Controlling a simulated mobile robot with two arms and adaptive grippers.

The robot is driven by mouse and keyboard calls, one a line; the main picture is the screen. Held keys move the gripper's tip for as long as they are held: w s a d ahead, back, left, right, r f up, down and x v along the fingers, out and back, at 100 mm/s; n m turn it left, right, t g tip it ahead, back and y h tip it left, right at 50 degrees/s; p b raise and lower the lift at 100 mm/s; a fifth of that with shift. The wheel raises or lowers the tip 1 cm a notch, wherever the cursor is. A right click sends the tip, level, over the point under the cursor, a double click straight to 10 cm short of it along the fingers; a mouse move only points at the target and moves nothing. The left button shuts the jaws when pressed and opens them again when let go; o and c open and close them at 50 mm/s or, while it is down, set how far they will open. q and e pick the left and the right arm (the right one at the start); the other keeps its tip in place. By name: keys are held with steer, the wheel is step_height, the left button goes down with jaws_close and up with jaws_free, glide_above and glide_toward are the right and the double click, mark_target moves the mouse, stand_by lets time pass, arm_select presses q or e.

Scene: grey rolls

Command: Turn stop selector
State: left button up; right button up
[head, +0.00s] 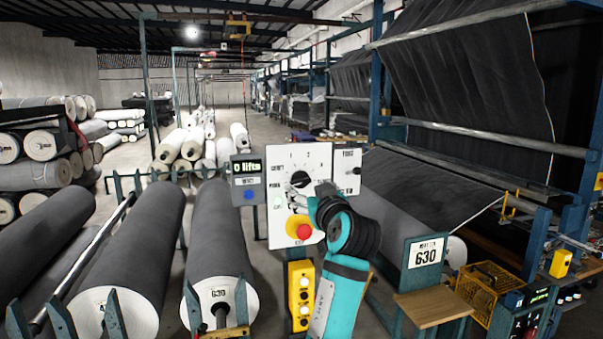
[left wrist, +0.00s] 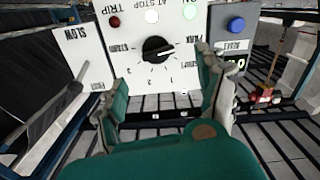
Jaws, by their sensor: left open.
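The stop selector is a black round knob (head: 299,180) on a white control panel (head: 284,158). In the left wrist view the knob (left wrist: 157,48) shows upside down, ringed by printed numbers and words; its light mark appears to point toward the PARK label. My left gripper (head: 322,192) is at the panel's right side, close to the knob in the head view. In the left wrist view its two fingers (left wrist: 165,85) are spread open with nothing between them, and the knob lies just beyond the gap. Contact is not visible. My right gripper is not in view.
A red stop button (head: 304,231) sits low on the panel. A grey counter box (head: 248,181) with a blue button adjoins its left, and a SLOW plate (head: 347,170) its right.

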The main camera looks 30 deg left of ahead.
mark_target(302, 182)
arm_select(q)
steer(key=p+x, duration=0.2)
steer(key=x, duration=0.4)
steer(key=shift+w+r, duration=0.15)
steer(key=shift+r, duration=0.05)
steer(key=shift+w+a+f+p, duration=0.2)
steer(key=shift+w+a+p, duration=0.25)
steer(key=shift+a, duration=0.15)
steer(key=shift+c, duration=0.4)
steer(key=c, duration=1.1)
